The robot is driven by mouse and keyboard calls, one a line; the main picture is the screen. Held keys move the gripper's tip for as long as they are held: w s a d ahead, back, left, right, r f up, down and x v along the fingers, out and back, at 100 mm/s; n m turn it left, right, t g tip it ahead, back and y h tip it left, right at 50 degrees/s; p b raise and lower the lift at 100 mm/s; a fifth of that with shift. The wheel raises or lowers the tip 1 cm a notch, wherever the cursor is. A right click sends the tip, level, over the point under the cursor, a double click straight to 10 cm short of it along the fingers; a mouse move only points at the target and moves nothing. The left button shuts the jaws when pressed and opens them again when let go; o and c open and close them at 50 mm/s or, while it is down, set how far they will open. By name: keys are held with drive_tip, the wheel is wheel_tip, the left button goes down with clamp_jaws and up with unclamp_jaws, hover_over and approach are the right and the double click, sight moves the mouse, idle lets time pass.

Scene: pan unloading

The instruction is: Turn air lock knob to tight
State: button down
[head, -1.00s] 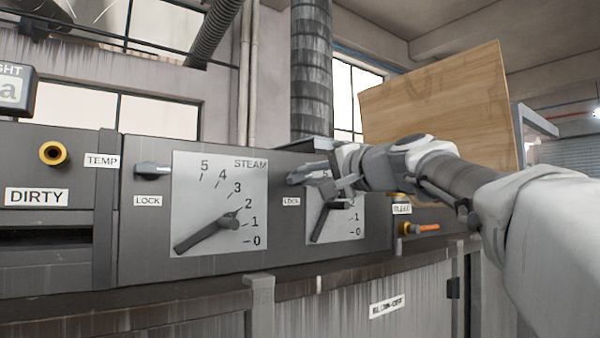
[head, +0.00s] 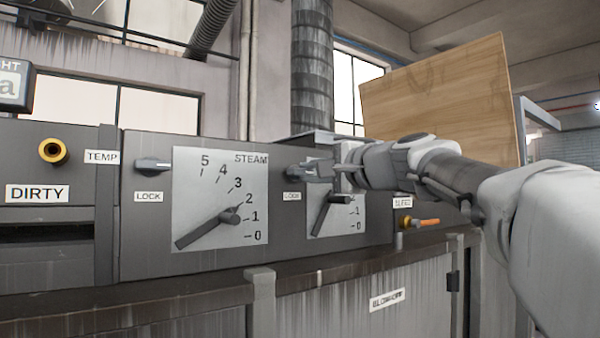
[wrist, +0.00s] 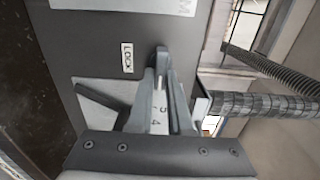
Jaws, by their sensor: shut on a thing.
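The grey lock knob (head: 291,172) of the right dial sits above a small LOCK label (head: 292,196). My gripper (head: 307,170) reaches in from the right and is shut on this knob. In the wrist view the dark knob (wrist: 161,56) is between the fingertips of my gripper (wrist: 160,76), with the LOCK label (wrist: 127,58) to the left. The right dial (head: 322,222) has a dark pointer, and its upper part is hidden by my gripper. How far the knob is turned is hard to tell.
The STEAM dial (head: 222,235) and its own lock knob (head: 153,165) are to the left on the same grey panel. An orange-handled valve (head: 425,222) is at lower right. A wooden board (head: 440,100) stands behind my arm.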

drive_tip(key=c, duration=0.8)
unclamp_jaws()
drive_tip(key=shift+c, duration=0.2)
drive_tip(key=b+v, duration=0.3)
drive_tip(key=v, duration=1.4)
drive_tip(key=shift+s+d, duration=0.2)
drive_tip(key=shift+f, duration=0.1)
drive_tip(key=s+f+n+g+h, duration=0.3)
drive_tip(key=s+f, duration=0.2)
drive_tip(key=f, duration=1)
drive_tip(key=s+f+n+g+h, duration=0.3)
drive_tip(key=s+f, duration=0.3)
drive_tip(key=f, duration=0.9)
drive_tip(key=s+f+n+g+h, duration=0.3)
drive_tip(key=s+f+n+h, duration=0.1)
drive_tip(key=f, duration=1.1)
drive_tip(key=shift+s+n, duration=0.7)
drive_tip(key=shift+s, duration=0.25)
